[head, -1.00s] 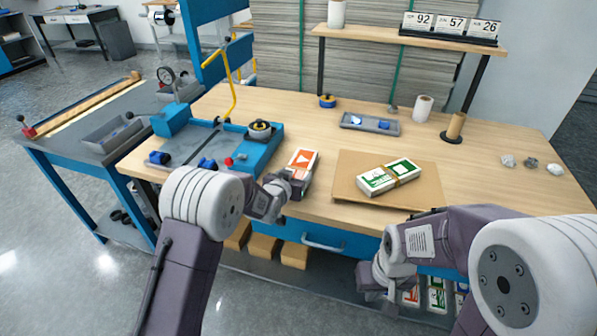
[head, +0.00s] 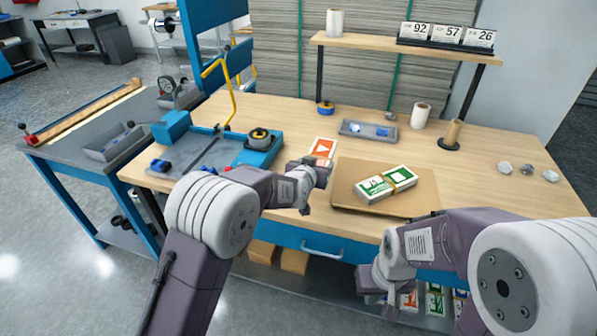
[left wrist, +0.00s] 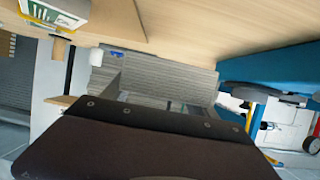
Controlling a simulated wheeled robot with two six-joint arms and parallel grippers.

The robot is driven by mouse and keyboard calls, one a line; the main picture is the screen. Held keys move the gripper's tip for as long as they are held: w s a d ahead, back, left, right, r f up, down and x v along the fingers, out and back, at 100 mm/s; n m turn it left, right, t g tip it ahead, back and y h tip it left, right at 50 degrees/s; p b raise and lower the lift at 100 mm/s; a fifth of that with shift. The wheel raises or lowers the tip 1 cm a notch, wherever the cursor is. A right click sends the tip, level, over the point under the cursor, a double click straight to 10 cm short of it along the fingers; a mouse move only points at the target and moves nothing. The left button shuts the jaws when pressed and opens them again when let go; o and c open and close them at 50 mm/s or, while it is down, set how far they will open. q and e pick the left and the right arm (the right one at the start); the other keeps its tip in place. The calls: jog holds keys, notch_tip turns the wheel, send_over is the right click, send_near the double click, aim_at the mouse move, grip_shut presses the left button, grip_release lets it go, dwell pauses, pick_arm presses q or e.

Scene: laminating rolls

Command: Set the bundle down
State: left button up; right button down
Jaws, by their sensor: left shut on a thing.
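An orange-and-white card bundle (head: 322,147) shows in the head view just beyond my left gripper (head: 320,164), which is shut on it. The fingertips are mostly hidden by the wrist. The bundle is over the table, left of the tan board (head: 420,207); I cannot tell its height. A banded green-and-white bundle (head: 386,183) lies on the board, and its edge also shows in the left wrist view (left wrist: 62,14). There a dark plate fills the lower middle and hides the held bundle. My right gripper (head: 378,297) hangs at the table's front edge; its fingers are unclear.
A blue machine with a yellow lever (head: 232,95) stands at the left of the wooden table. A grey tray (head: 368,132), a white roll (head: 420,116) and a brown roll on a stand (head: 452,134) are farther back. More bundles (head: 434,300) lie on the lower shelf.

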pick_arm(q)
jog(key=d+r+p, duration=0.2)
jog(key=d+r, duration=0.1)
jog(key=d, duration=0.2)
jog(key=shift+r, duration=0.15)
